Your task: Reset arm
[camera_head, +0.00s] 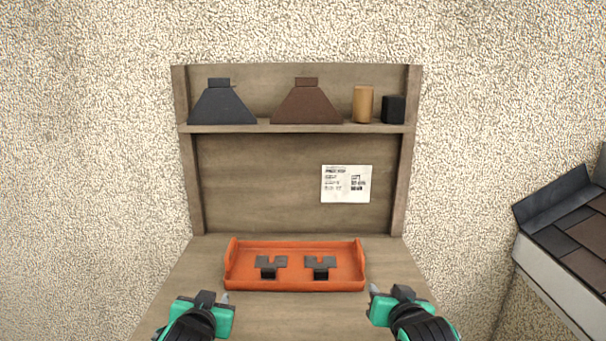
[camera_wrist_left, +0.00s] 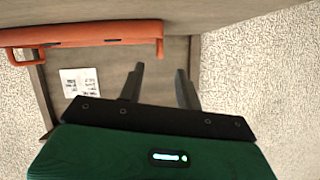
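My left gripper (camera_head: 222,298) is at the lower left of the head view, in front of the orange tray's left end. In the left wrist view its two dark fingers (camera_wrist_left: 160,85) stand apart with nothing between them. My right gripper (camera_head: 375,290) is at the lower right of the head view, close to the tray's right end. Its fingertips are seen nearly end-on, so its opening is unclear. No object shows in it. Both grippers are apart from the tray.
The orange tray (camera_head: 294,284) on the wooden bench (camera_head: 290,318) holds two dark notched pieces (camera_head: 271,265) (camera_head: 320,265). A shelf (camera_head: 290,129) behind holds two hood shapes, a tan cylinder (camera_head: 363,104) and a black block (camera_head: 393,109). A tiled roof section (camera_head: 570,235) stands at right.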

